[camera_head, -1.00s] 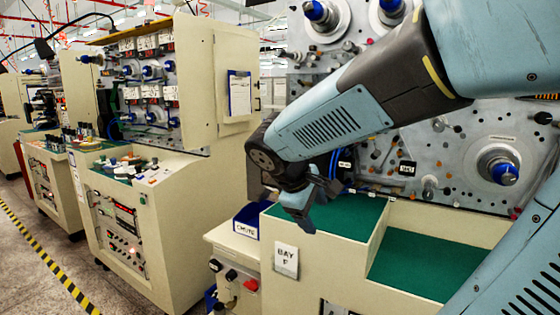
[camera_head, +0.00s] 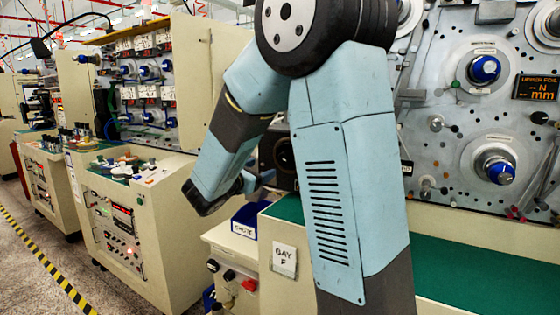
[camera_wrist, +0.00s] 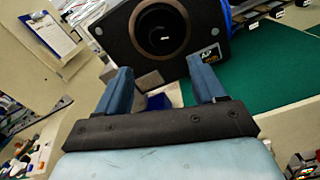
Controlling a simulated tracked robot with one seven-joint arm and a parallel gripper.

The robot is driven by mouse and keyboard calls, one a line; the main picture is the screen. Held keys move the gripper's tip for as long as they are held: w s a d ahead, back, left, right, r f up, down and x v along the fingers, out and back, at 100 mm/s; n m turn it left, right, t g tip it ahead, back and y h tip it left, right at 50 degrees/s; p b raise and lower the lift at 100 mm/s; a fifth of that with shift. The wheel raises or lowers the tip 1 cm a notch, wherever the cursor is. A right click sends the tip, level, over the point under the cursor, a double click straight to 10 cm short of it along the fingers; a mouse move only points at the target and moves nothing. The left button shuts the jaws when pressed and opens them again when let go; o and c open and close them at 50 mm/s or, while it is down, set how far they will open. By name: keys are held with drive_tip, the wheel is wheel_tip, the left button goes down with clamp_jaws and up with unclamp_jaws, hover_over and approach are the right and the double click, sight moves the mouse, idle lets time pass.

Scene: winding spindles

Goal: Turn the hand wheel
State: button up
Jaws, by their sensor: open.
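No hand wheel can be made out for certain in either view. A dark box with a round, ringed opening (camera_wrist: 160,30) stands just beyond my fingers in the wrist view. It is partly hidden behind my arm in the head view (camera_head: 285,158). My gripper (camera_wrist: 163,82) is open and empty, its two blue fingers apart and pointing at the box's lower part. In the head view my gripper (camera_head: 262,180) is small and partly covered by my arm, above the blue chute bin (camera_head: 245,228).
Blue-capped spindles (camera_head: 484,69) sit on the grey panel (camera_head: 440,160) at right. A green work surface (camera_head: 470,270) runs below it. A cream cabinet with a red button (camera_head: 249,285) stands below the bin. A clipboard (camera_wrist: 50,35) hangs on a panel at upper left.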

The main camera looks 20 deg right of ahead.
sight(283, 159)
drive_tip(key=x, duration=1.3)
drive_tip(key=shift+d, duration=0.15)
drive_tip(key=c, duration=1)
drive_tip(key=shift+a, duration=0.2)
drive_tip(key=shift+c, duration=0.3)
drive_tip(key=shift+d, duration=0.15)
